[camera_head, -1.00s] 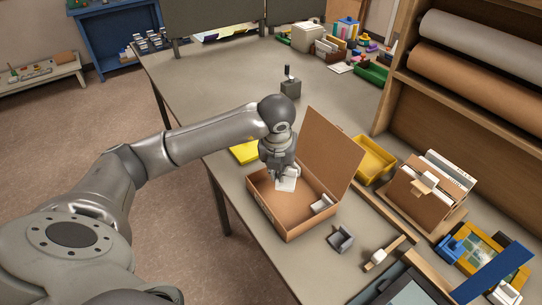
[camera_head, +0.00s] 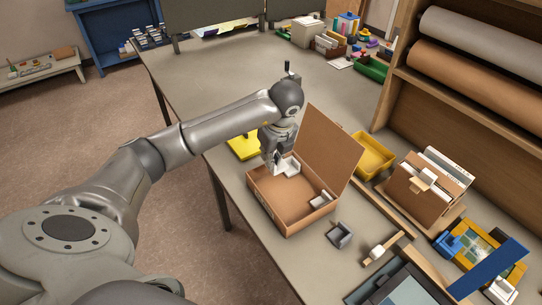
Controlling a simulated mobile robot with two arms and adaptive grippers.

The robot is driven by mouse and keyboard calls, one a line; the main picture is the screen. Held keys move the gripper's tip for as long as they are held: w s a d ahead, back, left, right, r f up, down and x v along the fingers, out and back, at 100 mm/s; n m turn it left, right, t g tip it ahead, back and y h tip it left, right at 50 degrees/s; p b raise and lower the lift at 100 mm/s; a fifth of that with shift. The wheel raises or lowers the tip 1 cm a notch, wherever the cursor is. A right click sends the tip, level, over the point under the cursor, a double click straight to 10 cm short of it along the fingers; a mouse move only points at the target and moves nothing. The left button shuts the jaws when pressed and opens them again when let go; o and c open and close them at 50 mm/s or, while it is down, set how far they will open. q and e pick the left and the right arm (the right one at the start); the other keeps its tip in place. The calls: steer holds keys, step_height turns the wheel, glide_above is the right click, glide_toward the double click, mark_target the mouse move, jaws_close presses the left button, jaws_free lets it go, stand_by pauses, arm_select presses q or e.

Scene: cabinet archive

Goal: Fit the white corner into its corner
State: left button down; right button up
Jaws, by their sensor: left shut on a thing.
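The open brown box (camera_head: 262,206) stands on the table with its lid (camera_head: 327,150) raised at the back right. My left gripper (camera_head: 276,168) points down into the box's back left part. It is shut on a white corner piece (camera_head: 291,167), which sits low near the box's back corner. The fingers hide part of it, and I cannot tell if it touches the walls. Another white corner piece (camera_head: 321,198) lies inside the box at its right end. A grey corner piece (camera_head: 339,235) lies on the table to the right of the box. My right gripper is not in view.
A yellow tray (camera_head: 373,155) stands behind the raised lid, and a yellow item (camera_head: 243,146) lies left of the box. A brush-like tool (camera_head: 382,249) and a wooden strip (camera_head: 386,209) lie to the right. The table behind the arm is mostly clear.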

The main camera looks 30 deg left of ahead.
arm_select(q)
steer(key=shift+f+b, duration=0.5)
steer(key=shift+f, duration=0.1)
step_height(320, 180, down, 9)
steer(key=b, duration=0.7)
steer(key=c, duration=1.4)
jaws_free()
steer(key=shift+c, duration=0.2)
steer(key=shift+r, duration=0.1)
steer(key=shift+c, duration=0.8)
